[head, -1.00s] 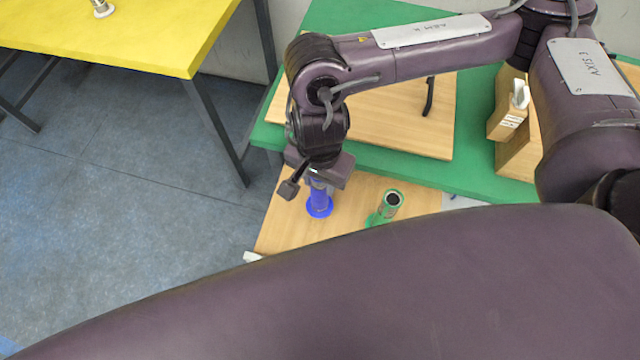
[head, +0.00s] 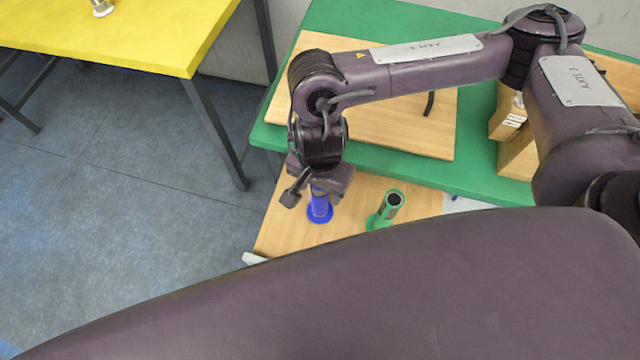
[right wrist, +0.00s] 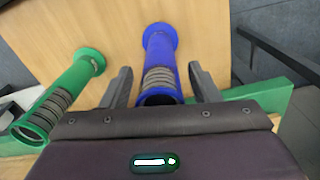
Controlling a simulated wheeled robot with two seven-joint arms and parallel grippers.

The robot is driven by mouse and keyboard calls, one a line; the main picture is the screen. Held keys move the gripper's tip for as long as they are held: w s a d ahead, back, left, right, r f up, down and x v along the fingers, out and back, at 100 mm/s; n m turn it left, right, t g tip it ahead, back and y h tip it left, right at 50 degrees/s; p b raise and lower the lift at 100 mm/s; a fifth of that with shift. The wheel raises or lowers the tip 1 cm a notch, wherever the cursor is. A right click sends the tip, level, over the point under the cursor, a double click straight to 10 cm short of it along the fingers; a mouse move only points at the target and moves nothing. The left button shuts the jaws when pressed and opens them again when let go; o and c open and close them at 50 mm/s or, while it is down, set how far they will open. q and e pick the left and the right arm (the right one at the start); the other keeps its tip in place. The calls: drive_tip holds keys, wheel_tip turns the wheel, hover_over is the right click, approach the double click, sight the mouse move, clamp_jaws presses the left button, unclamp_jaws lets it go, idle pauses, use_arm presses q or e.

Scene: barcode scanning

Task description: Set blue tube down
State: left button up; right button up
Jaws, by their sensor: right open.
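The blue tube (head: 320,208) stands upright on its flange on the wooden board (head: 283,222), near the board's left side. In the right wrist view the blue tube (right wrist: 159,62) lies between the two fingers. My right gripper (head: 312,194) is just above and around the tube's upper part. The right wrist view shows its fingers (right wrist: 160,90) spread, with a gap on each side of the tube. My left gripper is not in view.
A green tube (head: 388,208) stands on the same board, right of the blue one; it also shows in the right wrist view (right wrist: 62,92). A green table (head: 480,150) lies behind, with a raised wooden panel (head: 390,120) and a wooden stand (head: 508,115). A yellow table (head: 130,35) is at the far left.

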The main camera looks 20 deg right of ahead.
wheel_tip(320, 180, up, 11)
drive_tip(key=shift+w+f+p, duration=0.1)
drive_tip(key=shift+p, duration=0.75)
drive_tip(key=shift+r, duration=0.8)
